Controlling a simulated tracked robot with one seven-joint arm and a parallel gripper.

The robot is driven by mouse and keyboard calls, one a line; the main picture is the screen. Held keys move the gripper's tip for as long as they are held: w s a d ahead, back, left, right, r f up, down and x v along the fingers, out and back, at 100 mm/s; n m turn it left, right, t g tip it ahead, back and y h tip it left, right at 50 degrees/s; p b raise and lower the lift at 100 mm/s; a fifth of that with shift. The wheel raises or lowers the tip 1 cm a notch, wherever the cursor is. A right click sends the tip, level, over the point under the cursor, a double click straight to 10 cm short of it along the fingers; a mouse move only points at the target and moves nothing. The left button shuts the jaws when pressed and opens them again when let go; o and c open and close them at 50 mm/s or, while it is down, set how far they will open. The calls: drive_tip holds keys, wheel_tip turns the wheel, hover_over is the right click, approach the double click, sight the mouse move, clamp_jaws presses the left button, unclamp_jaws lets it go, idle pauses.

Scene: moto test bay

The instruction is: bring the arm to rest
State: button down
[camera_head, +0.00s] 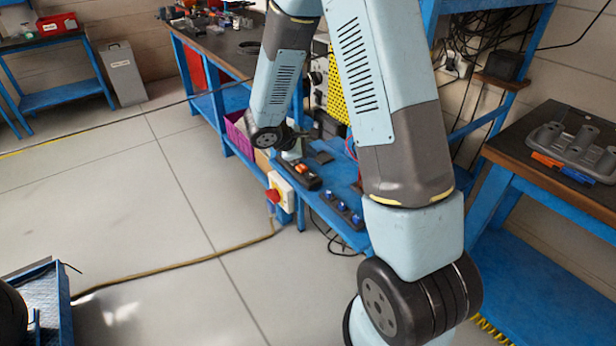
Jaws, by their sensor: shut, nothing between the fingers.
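My arm (385,110) rises from the lower right and leaves the frame at the top. Its forearm (278,80) comes back down to a dark wrist joint (268,136) in the upper middle. My gripper (292,154) is small and partly hidden beyond the wrist, in front of the blue bench. It is shut and empty. Its fingertips are hard to make out, and I cannot tell whether it touches anything.
A blue bench shelf (343,172) with a power strip (294,174) and a red-knobbed switch box (281,191) lies by the wrist. A dark-topped table (560,185) with a grey holder (575,146) stands right. A hose (180,265) crosses the open floor at left.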

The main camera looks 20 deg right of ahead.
drive_tip(key=shift+r, duration=0.1)
drive_tip(key=s+d+r+m+g+y, duration=0.1)
drive_tip(key=s+d+r+m, duration=0.15)
drive_tip(key=s+r, duration=0.4)
drive_tip(key=s+d+r+m+g+y, duration=0.1)
drive_tip(key=s+d+r+m, duration=0.2)
drive_tip(key=r, duration=0.6)
drive_tip(key=s+a+r+m+t+y, duration=0.2)
drive_tip(key=s+r, duration=0.4)
drive_tip(key=s, duration=0.3)
drive_tip(key=s+a+r+m+t+y, duration=0.1)
drive_tip(key=s+a+r+m+y, duration=0.2)
drive_tip(key=s+r+m, duration=0.3)
drive_tip(key=shift+s+a+r+t+y, duration=0.35)
drive_tip(key=shift+s+y, duration=0.35)
drive_tip(key=shift+s, duration=0.85)
drive_tip(key=shift+a+f, duration=0.1)
